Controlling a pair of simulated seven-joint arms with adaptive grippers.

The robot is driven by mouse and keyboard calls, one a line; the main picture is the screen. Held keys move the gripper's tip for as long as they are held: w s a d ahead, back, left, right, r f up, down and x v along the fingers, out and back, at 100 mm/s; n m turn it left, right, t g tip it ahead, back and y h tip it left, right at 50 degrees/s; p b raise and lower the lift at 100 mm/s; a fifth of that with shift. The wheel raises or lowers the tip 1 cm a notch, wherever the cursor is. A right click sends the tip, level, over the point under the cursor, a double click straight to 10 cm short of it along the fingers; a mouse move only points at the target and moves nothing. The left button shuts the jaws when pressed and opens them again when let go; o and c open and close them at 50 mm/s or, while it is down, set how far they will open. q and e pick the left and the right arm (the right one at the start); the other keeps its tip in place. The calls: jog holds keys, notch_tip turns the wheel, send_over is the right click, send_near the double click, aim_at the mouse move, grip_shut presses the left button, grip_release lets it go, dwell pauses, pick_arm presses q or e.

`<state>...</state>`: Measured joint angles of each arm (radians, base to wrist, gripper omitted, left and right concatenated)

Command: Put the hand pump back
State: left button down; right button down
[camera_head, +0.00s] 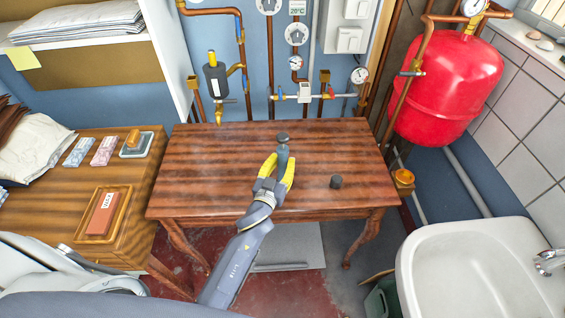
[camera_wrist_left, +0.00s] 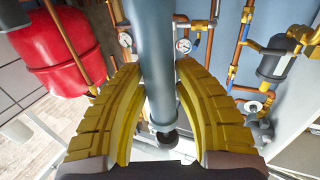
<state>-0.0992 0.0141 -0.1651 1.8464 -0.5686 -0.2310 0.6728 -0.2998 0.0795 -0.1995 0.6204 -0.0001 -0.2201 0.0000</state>
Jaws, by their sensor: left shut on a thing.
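My left gripper (camera_head: 278,170) has yellow fingers and is shut on the hand pump (camera_head: 283,153), a grey cylinder with a dark knob at its top in the head view. The pump is over the middle of the brown wooden table (camera_head: 210,165); I cannot tell whether it touches the top. In the left wrist view the pump's grey body (camera_wrist_left: 150,60) runs between the two yellow fingers (camera_wrist_left: 158,110), with a dark end piece below. My right gripper is not in view.
A small dark cylinder (camera_head: 336,181) stands on the table, right of the pump. Behind are wall pipes with gauges and a grey cylindrical fitting (camera_head: 215,78). A red tank (camera_head: 450,85) and a white sink (camera_head: 480,265) are at right. The table's left half is clear.

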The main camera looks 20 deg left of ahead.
pick_arm(q)
jog(key=c, duration=1)
grip_release()
jog(key=shift+s+f, duration=0.1)
jog(key=shift+f, duration=0.55)
jog(key=shift+c, duration=0.2)
jog(key=shift+r, duration=0.25)
jog(key=shift+s+r, duration=0.1)
jog(key=shift+r, duration=0.1)
jog(key=s, duration=1.1)
jog(key=shift+s+a+r, duration=0.25)
jog(key=shift+a+r, duration=0.05)
jog(key=shift+r, duration=0.1)
